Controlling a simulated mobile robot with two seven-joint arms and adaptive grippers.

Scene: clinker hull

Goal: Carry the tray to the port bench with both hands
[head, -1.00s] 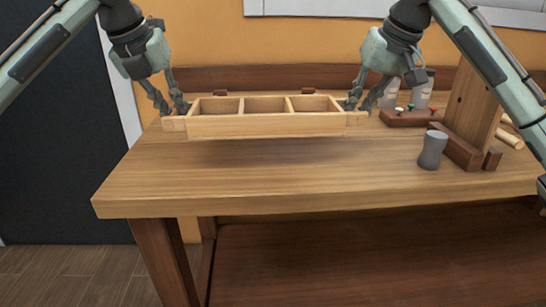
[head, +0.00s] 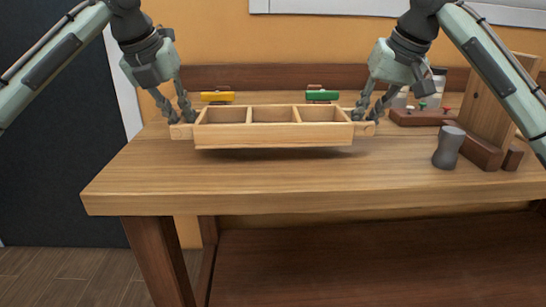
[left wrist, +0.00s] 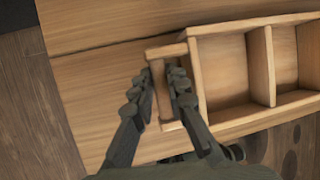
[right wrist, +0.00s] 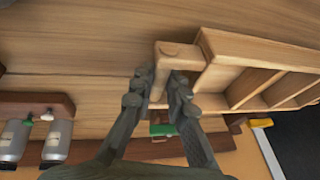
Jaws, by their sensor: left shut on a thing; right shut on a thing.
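The tray (head: 272,136) is a pale wooden box with three empty compartments and a handle at each end. It hangs level above the bench (head: 270,180), with its shadow on the wood below. My left gripper (head: 182,116) is shut on the tray's left handle, which shows between the fingers in the left wrist view (left wrist: 160,85). My right gripper (head: 368,114) is shut on the right handle, also seen between the fingers in the right wrist view (right wrist: 163,80). I cannot tell from the frames which bench is the port one.
Behind the tray are a yellow piece (head: 217,97) and a green piece (head: 322,96) near the bench's back edge. At the right stand a grey waisted cylinder (head: 449,147), a wooden upright (head: 497,105) and a dark rack (head: 420,118). The bench front is clear.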

